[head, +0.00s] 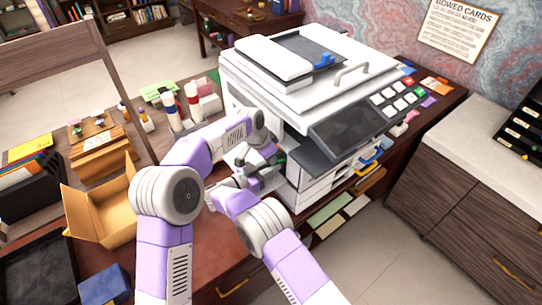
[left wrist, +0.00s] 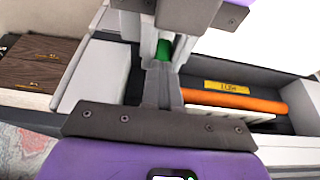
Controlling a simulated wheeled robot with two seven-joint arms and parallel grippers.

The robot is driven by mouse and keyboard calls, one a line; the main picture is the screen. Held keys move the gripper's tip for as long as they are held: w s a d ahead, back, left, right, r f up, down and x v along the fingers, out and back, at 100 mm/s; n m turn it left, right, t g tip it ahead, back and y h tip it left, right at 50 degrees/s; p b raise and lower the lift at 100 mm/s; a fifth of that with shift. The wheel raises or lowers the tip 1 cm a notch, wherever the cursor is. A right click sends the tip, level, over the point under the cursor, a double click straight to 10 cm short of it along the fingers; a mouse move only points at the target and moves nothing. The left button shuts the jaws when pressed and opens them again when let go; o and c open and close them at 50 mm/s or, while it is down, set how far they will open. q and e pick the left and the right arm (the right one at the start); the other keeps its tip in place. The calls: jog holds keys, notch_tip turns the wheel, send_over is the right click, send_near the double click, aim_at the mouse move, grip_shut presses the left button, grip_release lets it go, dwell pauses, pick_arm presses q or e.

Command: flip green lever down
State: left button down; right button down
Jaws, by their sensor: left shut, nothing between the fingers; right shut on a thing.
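The green lever (left wrist: 164,48) shows only as a small green piece in the left wrist view. It sits between the fingers of my right gripper (left wrist: 158,56), which comes in from the top of that view and is shut on it. My left gripper (left wrist: 161,82) is shut and empty, its fingertips close to the lever and to the right gripper. The lever's base and tilt are hidden. In the head view both grippers meet at the left side of the printer (head: 300,75), where the arms cover most of the lever area.
An orange roller (left wrist: 235,101) and a yellow label (left wrist: 226,87) lie inside the printer's open bay, right of the fingers. On the desk, an open cardboard box (head: 98,212) and bottles (head: 192,100) stand to the left. Both arms are close together.

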pick_arm(q)
jog(key=shift+s+a+f, duration=0.2)
jog(key=shift+a+f, duration=0.05)
jog(key=shift+f, duration=0.25)
pick_arm(e)
jog(key=c, duration=1)
grip_release()
pick_arm(q)
jog(key=shift+d+r, duration=0.1)
